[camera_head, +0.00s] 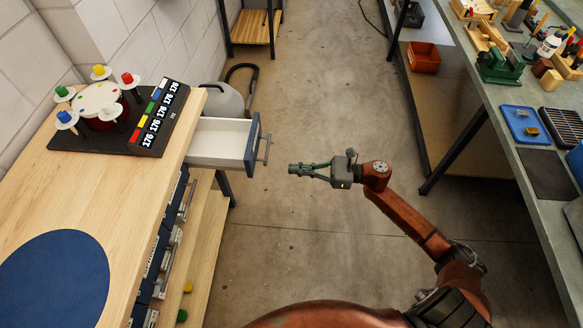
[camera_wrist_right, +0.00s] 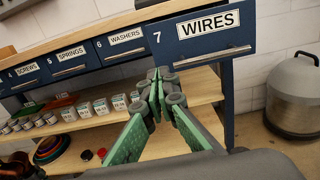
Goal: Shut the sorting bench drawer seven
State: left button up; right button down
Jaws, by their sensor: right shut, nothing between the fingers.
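Drawer seven is pulled out of the sorting bench (camera_head: 165,200) at its far end. In the head view its white inside (camera_head: 215,142) is bare, and its blue front (camera_head: 252,145) has a metal handle (camera_head: 266,148). In the right wrist view the blue front (camera_wrist_right: 185,53) reads "7 WIRES", with its handle (camera_wrist_right: 212,57) below. My right gripper (camera_head: 293,169) is shut and empty. It is over the aisle to the right of the drawer handle, pointing at the bench, with a gap between them. My left gripper is in neither view.
Other drawers, labelled washers (camera_wrist_right: 125,40), springs (camera_wrist_right: 70,56) and screws, are shut in the bench. A drum with colored pads (camera_head: 98,102) stands on top. A grey canister (camera_head: 222,100) is behind the open drawer. The aisle floor (camera_head: 310,100) is clear; a workbench (camera_head: 490,110) lines the right.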

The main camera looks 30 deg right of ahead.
jog(key=b, duration=0.2)
send_near(252, 166)
jog(key=x, duration=0.5)
jog(key=shift+w+a, duration=0.15)
jog(key=shift+a, duration=0.05)
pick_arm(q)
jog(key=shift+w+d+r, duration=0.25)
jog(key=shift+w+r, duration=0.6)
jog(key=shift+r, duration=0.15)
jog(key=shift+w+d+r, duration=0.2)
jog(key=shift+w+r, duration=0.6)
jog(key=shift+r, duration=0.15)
pick_arm(e)
jog(key=shift+w+a, duration=0.45)
jog(key=shift+a, duration=0.15)
jog(key=shift+a, duration=0.1)
